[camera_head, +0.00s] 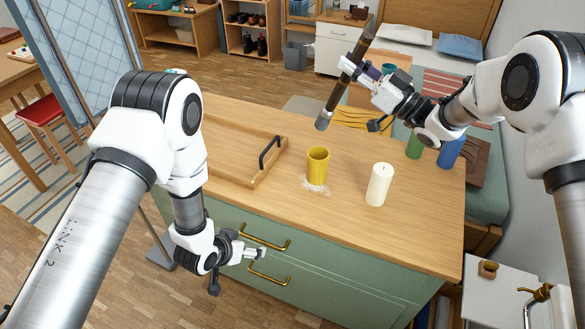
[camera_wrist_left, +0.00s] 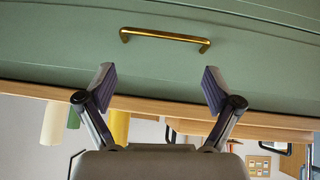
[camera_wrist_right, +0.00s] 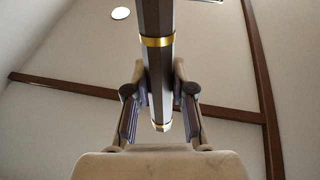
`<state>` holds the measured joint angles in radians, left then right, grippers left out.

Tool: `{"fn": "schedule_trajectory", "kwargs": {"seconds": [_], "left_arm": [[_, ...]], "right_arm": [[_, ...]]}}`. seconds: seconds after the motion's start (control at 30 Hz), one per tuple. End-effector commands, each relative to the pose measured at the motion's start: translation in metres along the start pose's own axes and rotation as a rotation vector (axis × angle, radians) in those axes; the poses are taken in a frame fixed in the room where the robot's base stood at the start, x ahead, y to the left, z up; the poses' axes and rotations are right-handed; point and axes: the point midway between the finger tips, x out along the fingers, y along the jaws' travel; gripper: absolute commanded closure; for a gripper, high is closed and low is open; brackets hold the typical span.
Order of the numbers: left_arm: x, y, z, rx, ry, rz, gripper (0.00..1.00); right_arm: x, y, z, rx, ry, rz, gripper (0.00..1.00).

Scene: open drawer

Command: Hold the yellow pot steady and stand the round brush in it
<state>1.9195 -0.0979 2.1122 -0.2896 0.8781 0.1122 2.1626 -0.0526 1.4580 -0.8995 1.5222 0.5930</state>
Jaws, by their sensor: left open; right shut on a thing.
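The yellow pot (camera_head: 317,166) stands upright on the wooden cabinet top, with a pale patch around its base. It also shows in the left wrist view (camera_wrist_left: 119,127). The round brush (camera_head: 345,80) is a long dark stick with a grey lower end, held tilted above the top, behind and a little right of the pot. My right gripper (camera_head: 352,72) is shut on it; the right wrist view shows the handle (camera_wrist_right: 157,75) between the fingers. My left gripper (camera_head: 258,253) is open and empty in front of the cabinet's drawers, below and left of the pot, apart from it.
A white candle (camera_head: 379,185) stands right of the pot. A green candle (camera_head: 414,146) and a blue one (camera_head: 451,152) stand at the back right. A wooden tray (camera_head: 225,160) with a black handle is at the left. Brass drawer handles (camera_head: 265,238) stick out near my left gripper.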

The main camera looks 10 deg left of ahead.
Motion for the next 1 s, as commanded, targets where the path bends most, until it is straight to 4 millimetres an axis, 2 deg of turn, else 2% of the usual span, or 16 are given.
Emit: {"fn": "schedule_trajectory", "kwargs": {"seconds": [0.03,0.1,0.2,0.33,0.43,0.57,0.67,1.0], "left_arm": [[0.006,0.007,-0.035,0.044,0.078,0.028,0.09],[0.01,0.021,-0.083,0.103,0.186,0.072,0.09],[0.009,0.042,-0.143,0.184,0.317,0.134,0.09],[0.002,0.065,-0.195,0.261,0.432,0.194,0.09],[-0.002,0.075,-0.213,0.29,0.474,0.217,0.09],[0.004,0.079,-0.221,0.3,0.485,0.224,0.09],[0.018,0.084,-0.227,0.298,0.483,0.225,0.09],[0.083,0.104,-0.258,0.296,0.482,0.223,0.09]], "right_arm": [[0.0,0.0,0.0,0.0,0.0,0.0,1.0],[0.0,0.0,0.0,0.0,0.0,0.0,1.0],[0.0,0.0,0.0,0.0,0.0,0.0,1.0],[0.0,0.0,0.0,0.0,0.0,0.0,1.0],[0.0,0.0,0.0,0.0,0.0,0.0,1.0],[0.0,0.0,0.0,0.0,0.0,0.0,1.0],[0.0,0.0,0.0,0.0,0.0,0.0,1.0],[0.0,0.0,0.0,0.0,0.0,0.0,1.0]]}}
